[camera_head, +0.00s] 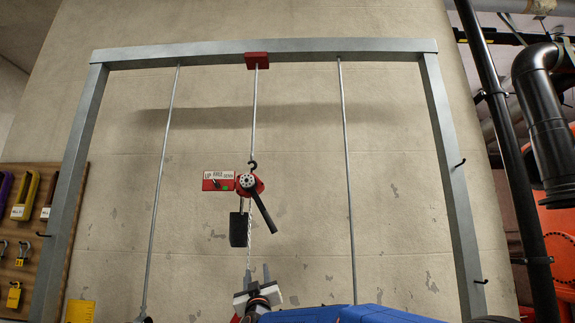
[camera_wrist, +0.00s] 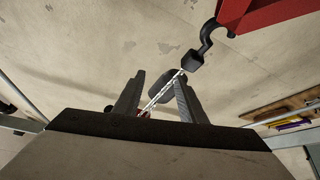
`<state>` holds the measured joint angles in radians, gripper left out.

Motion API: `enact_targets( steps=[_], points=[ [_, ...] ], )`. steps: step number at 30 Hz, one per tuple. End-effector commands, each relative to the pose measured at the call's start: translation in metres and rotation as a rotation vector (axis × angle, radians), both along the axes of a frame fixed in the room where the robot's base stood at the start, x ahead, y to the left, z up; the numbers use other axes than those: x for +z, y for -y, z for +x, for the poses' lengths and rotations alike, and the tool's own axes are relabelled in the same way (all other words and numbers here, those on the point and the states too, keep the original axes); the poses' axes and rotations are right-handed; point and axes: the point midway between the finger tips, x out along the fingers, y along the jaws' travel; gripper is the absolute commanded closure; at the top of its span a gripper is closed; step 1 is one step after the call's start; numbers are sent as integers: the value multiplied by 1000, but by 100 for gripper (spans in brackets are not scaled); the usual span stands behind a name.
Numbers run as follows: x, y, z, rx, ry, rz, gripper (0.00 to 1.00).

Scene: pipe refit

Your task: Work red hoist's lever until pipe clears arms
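The red hoist (camera_head: 249,184) hangs by its hook from a rod under the frame's top beam in the head view. Its black lever (camera_head: 263,212) slants down to the right. A black block (camera_head: 239,229) hangs at its left, and a chain (camera_head: 249,250) runs downward. My gripper (camera_head: 258,270) is below the hoist and lever, fingers pointing up; it also shows in the wrist view (camera_wrist: 160,76). The fingers are apart. The chain and a dark rounded piece show between them; I cannot tell whether they touch. The pipe and its arms cannot be made out.
A grey frame (camera_head: 270,49) with two thin side rods surrounds the hoist. A black hook (camera_wrist: 207,38) and red bar (camera_wrist: 265,10) show in the wrist view. A tool board (camera_head: 35,225) stands left; black pipework (camera_head: 545,120) stands right.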

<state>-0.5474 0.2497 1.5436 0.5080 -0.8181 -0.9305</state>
Motion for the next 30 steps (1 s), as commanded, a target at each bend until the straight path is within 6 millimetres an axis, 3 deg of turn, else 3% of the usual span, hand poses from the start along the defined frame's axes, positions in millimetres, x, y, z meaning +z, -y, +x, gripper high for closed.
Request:
enact_targets(
  steps=[9, 22, 30],
  points=[
    [23, 25, -1, -2, -3, -101, 62],
    [27, 28, -1, -1, -5, -120, 62],
    [50, 43, -2, -2, -7, -204, 62]
  ],
)
